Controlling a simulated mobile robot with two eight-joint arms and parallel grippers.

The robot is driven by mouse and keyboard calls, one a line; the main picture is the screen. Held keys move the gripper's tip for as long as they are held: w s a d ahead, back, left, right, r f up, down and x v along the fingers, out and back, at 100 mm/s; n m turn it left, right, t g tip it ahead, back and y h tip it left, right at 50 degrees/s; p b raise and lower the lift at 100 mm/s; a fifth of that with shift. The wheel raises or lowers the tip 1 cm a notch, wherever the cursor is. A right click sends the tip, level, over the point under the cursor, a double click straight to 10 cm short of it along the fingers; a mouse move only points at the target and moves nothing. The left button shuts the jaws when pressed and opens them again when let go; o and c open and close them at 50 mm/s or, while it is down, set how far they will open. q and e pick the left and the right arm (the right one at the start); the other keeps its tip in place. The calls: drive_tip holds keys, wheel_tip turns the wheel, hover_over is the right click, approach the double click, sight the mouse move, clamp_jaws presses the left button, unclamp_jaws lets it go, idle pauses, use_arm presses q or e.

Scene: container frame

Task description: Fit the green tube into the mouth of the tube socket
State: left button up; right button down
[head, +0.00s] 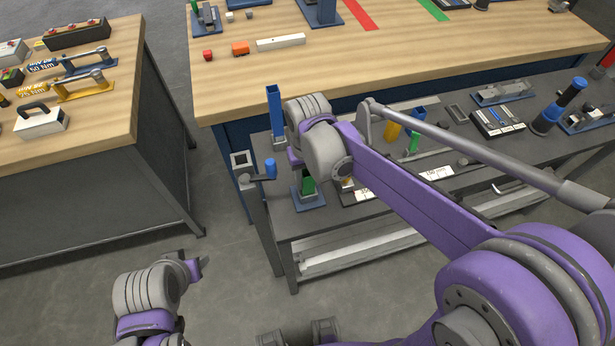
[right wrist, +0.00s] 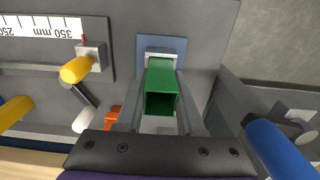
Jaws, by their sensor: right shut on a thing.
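The green tube (right wrist: 162,76) is a hollow square tube, with its open end facing the camera in the right wrist view. My right gripper (right wrist: 161,90) is shut on it, with one grey finger along each side. The tube socket (right wrist: 176,52), grey on a blue plate, is at the tube's far end; I cannot tell whether the tube has entered its mouth. In the head view the green tube (head: 308,186) shows low over the blue plate (head: 311,203), partly hidden by my right wrist. My left gripper (head: 192,268) is low at the left, away from the bench; its jaws are unclear.
A tall blue square tube (head: 274,108) stands just left of my right wrist. A blue-capped handle (head: 270,168) is at the shelf's left edge. A yellow-handled slide (right wrist: 78,69) lies left of the tube in the right wrist view. The wooden bench top (head: 340,62) is behind.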

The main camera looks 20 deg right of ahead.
drive_tip(key=shift+f+b, duration=0.35)
drive_tip(key=shift+f, duration=0.35)
drive_tip(key=shift+c, duration=2.2)
unclamp_jaws()
wheel_tip(320, 180, up, 11)
drive_tip(key=shift+p, duration=0.4)
drive_tip(key=s+d+f+t, duration=0.5)
drive_tip(key=s+f, duration=0.4)
drive_tip(key=s, duration=0.4)
drive_tip(key=shift+s+d+f, duration=0.35)
drive_tip(key=shift+d+f, duration=0.05)
drive_tip(key=shift+d, duration=0.4)
